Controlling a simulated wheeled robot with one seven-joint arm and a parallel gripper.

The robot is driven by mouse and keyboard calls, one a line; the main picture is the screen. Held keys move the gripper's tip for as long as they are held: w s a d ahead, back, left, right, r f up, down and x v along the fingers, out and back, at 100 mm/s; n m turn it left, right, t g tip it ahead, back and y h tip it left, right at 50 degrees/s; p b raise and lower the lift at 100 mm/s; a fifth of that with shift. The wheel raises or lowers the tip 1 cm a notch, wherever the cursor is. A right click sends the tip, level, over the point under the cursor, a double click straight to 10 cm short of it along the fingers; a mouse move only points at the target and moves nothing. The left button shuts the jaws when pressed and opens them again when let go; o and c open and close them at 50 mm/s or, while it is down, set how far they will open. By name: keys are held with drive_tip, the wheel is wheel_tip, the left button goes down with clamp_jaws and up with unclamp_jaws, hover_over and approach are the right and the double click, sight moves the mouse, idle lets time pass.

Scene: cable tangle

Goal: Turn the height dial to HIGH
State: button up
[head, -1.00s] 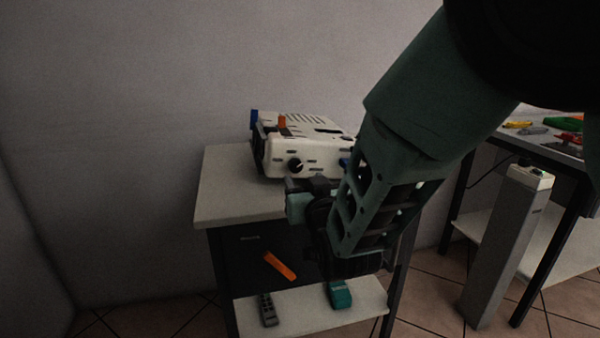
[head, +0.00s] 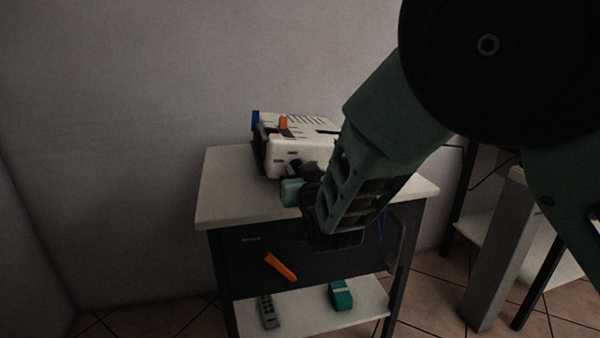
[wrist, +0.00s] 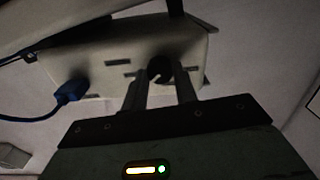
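A white box-shaped device (head: 290,152) stands on a small cabinet. Its black round dial (wrist: 159,71) is on the front face; in the head view it is dark and partly covered by my gripper (head: 304,169). In the wrist view my gripper (wrist: 162,77) has one finger on each side of the dial. The fingers are apart, with the dial between their tips. I cannot tell whether they touch it. The dial's setting and its labels are not readable.
A blue cable (wrist: 66,96) plugs into the device's face beside the dial. The cabinet top (head: 225,195) is clear left of the device. A grey remote (head: 269,311) and a teal object (head: 341,295) lie on the lower shelf.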

drive_tip(key=shift+d+f+m+b, duration=0.15)
drive_tip(key=shift+f+m+b, duration=0.1)
drive_tip(key=shift+m+b, duration=1.85)
drive_tip(key=shift+b, duration=0.05)
drive_tip(key=shift+s+r+m+b, duration=0.15)
drive_tip(key=shift+m+b, duration=0.15)
drive_tip(key=shift+m, duration=0.3)
drive_tip(key=shift+a, duration=0.2)
drive_tip(key=o, duration=1)
drive_tip(key=shift+c, duration=0.2)
